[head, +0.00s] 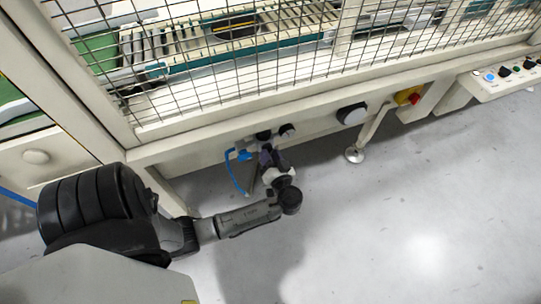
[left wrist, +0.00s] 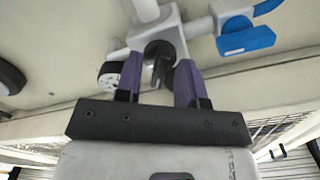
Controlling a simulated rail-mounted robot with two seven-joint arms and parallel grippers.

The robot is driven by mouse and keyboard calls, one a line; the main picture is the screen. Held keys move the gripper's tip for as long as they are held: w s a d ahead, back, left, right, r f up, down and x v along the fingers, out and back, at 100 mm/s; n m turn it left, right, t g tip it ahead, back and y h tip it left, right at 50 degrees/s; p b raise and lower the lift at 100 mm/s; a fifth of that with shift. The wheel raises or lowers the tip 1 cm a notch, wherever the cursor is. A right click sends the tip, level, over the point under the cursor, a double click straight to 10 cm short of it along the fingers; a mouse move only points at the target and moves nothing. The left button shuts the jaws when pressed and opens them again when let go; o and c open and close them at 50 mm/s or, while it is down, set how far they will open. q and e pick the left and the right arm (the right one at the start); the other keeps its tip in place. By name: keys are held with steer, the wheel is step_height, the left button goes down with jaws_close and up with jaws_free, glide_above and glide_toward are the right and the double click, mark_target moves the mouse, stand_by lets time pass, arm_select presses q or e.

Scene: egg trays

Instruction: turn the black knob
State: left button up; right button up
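A black knob (left wrist: 160,55) sits on a light grey fitting in the left wrist view. My left gripper (left wrist: 157,78) has two purple fingers, spread apart, one on each side of the knob's lower part. A gap shows between the fingers and the knob's narrow part; whether either finger touches it I cannot tell. In the head view my left gripper (head: 266,157) is just below the machine's front beam, close under a dark round part (head: 263,135). A second dark round part (head: 287,130) is to its right. My right gripper is not in view.
A round black-and-white part (left wrist: 110,73) is left of the fingers. A larger dark knob (head: 352,114) and a red switch (head: 414,98) are further right. Mesh fencing stands above the beam.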

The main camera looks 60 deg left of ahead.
arm_select(q)
jaws_close()
